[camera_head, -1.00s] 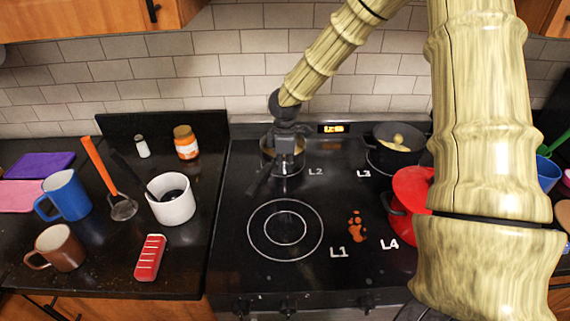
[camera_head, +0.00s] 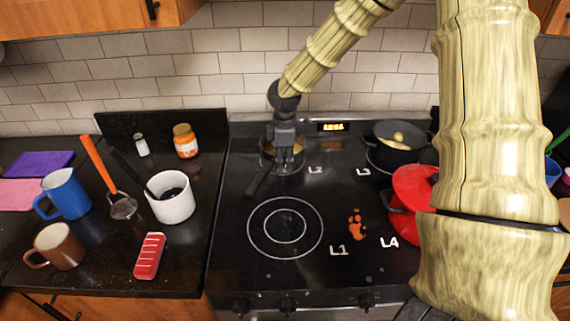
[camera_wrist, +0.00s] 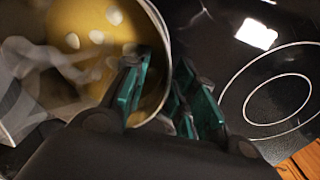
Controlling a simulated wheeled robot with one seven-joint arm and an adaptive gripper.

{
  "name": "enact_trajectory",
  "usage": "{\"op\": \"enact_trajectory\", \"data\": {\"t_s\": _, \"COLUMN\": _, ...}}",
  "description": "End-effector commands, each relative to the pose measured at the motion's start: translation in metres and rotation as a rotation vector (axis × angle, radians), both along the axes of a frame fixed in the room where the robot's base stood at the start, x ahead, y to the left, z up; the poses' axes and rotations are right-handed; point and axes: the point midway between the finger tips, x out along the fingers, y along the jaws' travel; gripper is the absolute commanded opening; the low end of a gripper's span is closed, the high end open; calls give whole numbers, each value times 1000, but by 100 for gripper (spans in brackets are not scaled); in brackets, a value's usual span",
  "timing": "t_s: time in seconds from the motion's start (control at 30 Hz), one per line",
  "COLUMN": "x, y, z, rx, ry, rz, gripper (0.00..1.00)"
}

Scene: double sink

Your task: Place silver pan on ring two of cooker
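The silver pan (camera_head: 296,166) sits at the back-left ring of the cooker (camera_head: 232,205), beside the label L2. Its dark handle (camera_head: 260,181) points to the front left. In the wrist view the silver pan (camera_wrist: 158,22) shows its rim and yellowish contents. My gripper (camera_head: 284,160) is low over the pan and hides part of it. In the wrist view my gripper (camera_wrist: 165,95) has its teal-padded fingers apart. The pan's rim runs between them, one finger over the inside and the other outside. I cannot tell whether either touches the rim.
The front-left ring (camera_head: 285,227), by L1, is empty. A black pot (camera_head: 397,147) stands at L3 and a red pot (camera_head: 412,190) at L4, partly behind my arm. A white pot (camera_head: 171,203), mugs and utensils stand on the left counter. A tiled wall is behind.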

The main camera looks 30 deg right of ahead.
Motion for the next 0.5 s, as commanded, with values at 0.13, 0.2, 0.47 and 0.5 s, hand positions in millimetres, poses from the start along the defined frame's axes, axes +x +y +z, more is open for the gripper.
{"op": "enact_trajectory", "data": {"t_s": 0.13, "x": 0, "y": 1, "z": 21, "rx": -1, "ry": -3, "rz": 0, "gripper": 27}}
{"op": "enact_trajectory", "data": {"t_s": 0.2, "x": -1, "y": 1, "z": 32, "rx": 0, "ry": -4, "rz": -1, "gripper": 27}}
{"op": "enact_trajectory", "data": {"t_s": 0.47, "x": -3, "y": 2, "z": 70, "rx": 0, "ry": -2, "rz": -1, "gripper": 27}}
{"op": "enact_trajectory", "data": {"t_s": 0.5, "x": -3, "y": 2, "z": 76, "rx": 0, "ry": -2, "rz": -1, "gripper": 27}}
